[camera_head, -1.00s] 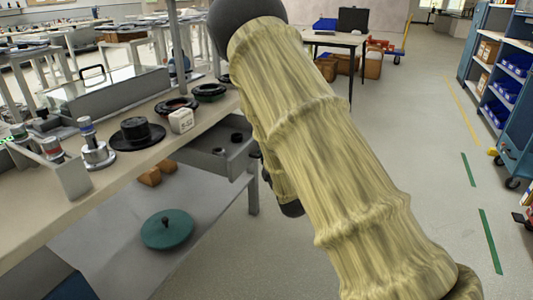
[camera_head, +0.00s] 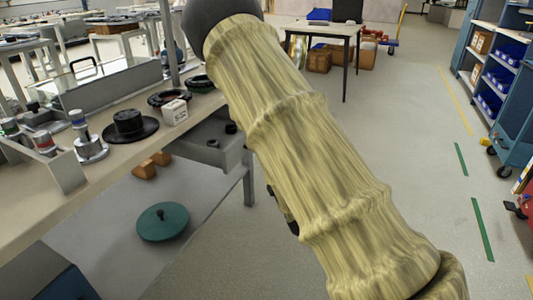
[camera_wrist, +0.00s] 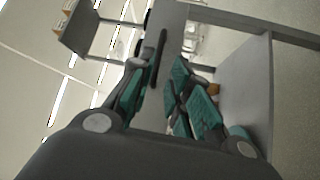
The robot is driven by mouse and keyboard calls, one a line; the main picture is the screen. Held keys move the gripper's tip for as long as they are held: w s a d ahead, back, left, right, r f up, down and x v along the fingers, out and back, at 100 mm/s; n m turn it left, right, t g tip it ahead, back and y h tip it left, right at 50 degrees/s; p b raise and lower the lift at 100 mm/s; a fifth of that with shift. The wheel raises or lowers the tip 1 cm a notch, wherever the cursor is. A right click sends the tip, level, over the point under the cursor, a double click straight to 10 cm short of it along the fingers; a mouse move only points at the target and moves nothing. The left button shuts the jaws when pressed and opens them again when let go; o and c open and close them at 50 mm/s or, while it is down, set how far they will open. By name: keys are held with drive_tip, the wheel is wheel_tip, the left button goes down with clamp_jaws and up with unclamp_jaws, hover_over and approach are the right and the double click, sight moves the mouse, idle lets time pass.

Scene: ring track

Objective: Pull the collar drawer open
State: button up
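The grey collar drawer (camera_head: 190,146) sits under the bench top in the head view, with its inside partly showing and two black collars (camera_head: 213,143) in it. My sleeved arm hides its right side. In the wrist view my gripper (camera_wrist: 163,68) has its teal-padded fingers apart. A dark bar (camera_wrist: 160,58), seemingly the drawer's handle, shows between them, closer to the left finger. A grey surface lies behind it. I cannot tell whether a finger touches the bar.
The bench top (camera_head: 110,168) carries a white block (camera_head: 174,112), black rings and a black flanged part (camera_head: 129,126). A teal disc (camera_head: 163,221) lies on the lower shelf. A bench leg (camera_head: 248,185) stands beside my arm.

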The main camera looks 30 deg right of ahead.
drive_tip(key=shift+s+a+f, duration=0.15)
drive_tip(key=shift+s, duration=1.2)
drive_tip(key=s+a+f+m+g, duration=0.2)
drive_tip(key=s+f+m+g, duration=0.3)
drive_tip(key=f, duration=0.8)
drive_tip(key=s+a+f+m+g, duration=0.25)
drive_tip(key=s+f+g, duration=0.35)
drive_tip(key=f, duration=0.8)
drive_tip(key=s+a+f+m+g+y, duration=0.1)
drive_tip(key=s+a+f+m+g, duration=0.25)
drive_tip(key=s, duration=0.45)
drive_tip(key=s+a+f+m+g+y, duration=0.1)
drive_tip(key=s+a+f+m+g, duration=0.1)
drive_tip(key=s+f, duration=0.5)
drive_tip(key=s+a+f+m+g+y, duration=0.1)
drive_tip(key=s+a+f+m+g, duration=0.15)
drive_tip(key=s, duration=0.75)
wheel_tip(320, 180, up, 25)
drive_tip(key=p, duration=2.5)
drive_tip(key=shift+s+a, duration=0.4)
drive_tip(key=shift+a, duration=0.05)
